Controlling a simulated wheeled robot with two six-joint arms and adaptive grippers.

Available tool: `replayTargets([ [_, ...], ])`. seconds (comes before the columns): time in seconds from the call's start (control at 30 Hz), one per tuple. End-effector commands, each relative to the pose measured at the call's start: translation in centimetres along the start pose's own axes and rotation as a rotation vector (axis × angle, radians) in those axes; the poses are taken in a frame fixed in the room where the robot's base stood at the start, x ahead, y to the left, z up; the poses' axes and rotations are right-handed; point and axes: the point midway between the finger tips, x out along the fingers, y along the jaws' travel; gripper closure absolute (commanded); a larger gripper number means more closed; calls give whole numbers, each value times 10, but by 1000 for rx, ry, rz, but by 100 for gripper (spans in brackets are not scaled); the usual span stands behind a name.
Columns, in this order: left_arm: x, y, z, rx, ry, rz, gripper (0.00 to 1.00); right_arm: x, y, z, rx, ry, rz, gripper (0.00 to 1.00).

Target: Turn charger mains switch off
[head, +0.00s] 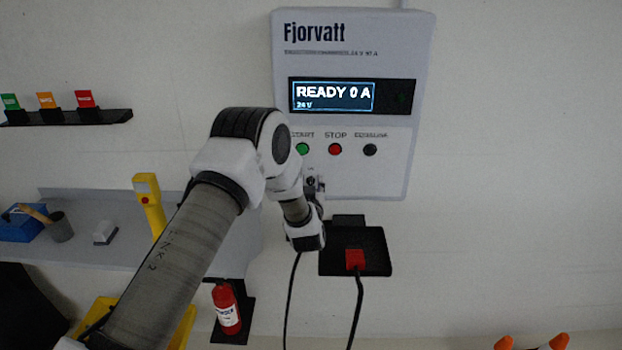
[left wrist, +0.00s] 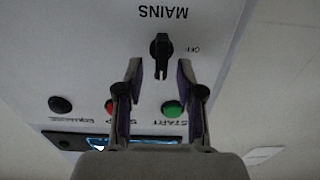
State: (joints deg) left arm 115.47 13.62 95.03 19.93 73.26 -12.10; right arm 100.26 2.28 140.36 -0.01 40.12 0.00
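The white Fjorvatt charger (head: 410,160) hangs on the wall with its display reading READY 0 A. In the left wrist view, its black mains switch (left wrist: 161,46) shows upside down, between the MAINS label and the OFF mark. Its narrow grip points down in that picture, not at the OFF mark to its right. My left gripper (left wrist: 160,72) is open, one finger on each side of the grip's end in the picture, with gaps showing. In the head view my left gripper (head: 314,186) is at the charger's lower edge, largely hiding the switch. My right gripper is not seen.
Green START (head: 302,149) and red STOP (head: 335,149) buttons and a black button (head: 370,150) sit above the switch. A dark holder (head: 375,258) with a red plug (head: 355,259) and cables is below. A grey shelf (head: 85,255) with several items is left.

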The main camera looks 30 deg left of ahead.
Motion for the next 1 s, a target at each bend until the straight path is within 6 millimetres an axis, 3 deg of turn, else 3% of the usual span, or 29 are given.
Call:
replayTargets([
  [0.2,1,0,1,1,-1,0,66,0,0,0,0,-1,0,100],
  [0.3,0,0,1,1,-1,0,100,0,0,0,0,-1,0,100],
  [0.67,0,0,2,-12,-1,0,100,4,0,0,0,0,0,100],
  [1.0,0,-3,7,-156,-1,-1,100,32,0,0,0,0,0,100],
])
